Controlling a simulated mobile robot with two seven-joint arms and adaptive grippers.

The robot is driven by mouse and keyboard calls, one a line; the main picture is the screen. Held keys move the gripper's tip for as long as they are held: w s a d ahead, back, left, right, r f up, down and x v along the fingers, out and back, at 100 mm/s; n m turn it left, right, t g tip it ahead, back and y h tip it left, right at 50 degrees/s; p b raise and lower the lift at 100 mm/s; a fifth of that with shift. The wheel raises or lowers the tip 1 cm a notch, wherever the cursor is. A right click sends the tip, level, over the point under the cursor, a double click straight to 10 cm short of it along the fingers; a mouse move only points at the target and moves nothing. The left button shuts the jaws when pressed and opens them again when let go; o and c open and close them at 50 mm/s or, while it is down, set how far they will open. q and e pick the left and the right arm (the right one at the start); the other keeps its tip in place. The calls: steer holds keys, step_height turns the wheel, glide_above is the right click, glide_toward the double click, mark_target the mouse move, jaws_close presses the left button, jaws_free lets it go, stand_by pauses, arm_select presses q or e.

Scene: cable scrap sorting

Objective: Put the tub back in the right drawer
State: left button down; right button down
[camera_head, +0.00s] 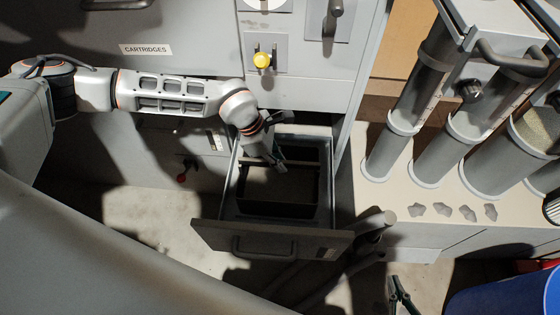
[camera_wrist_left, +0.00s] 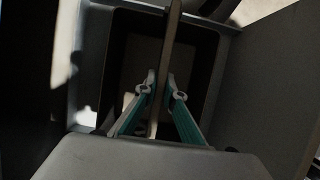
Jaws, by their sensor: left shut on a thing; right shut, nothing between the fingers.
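The drawer (camera_head: 205,232) is pulled out below the cabinet, its front panel with a handle facing the room. A dark open tub (camera_head: 275,208) is inside the drawer's walls in the head view; whether it rests on the drawer floor I cannot tell. My left gripper (camera_head: 278,162) reaches down over the tub. My right gripper (camera_head: 400,294) is shut and empty, low at the right of the drawer.
A cabinet with a CARTRIDGES label (camera_head: 146,49) and a yellow knob (camera_head: 262,60) stands above the drawer. Clear tubes (camera_head: 392,145) and several grey scraps (camera_head: 443,209) are on the right counter (camera_head: 400,228). A blue bin (camera_head: 505,295) is at lower right.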

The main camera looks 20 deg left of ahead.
arm_select(q)
steer(key=shift+d+r, duration=0.1)
stand_by(0.6)
steer(key=c, duration=2.1)
jaws_free()
steer(key=v, duration=1.2)
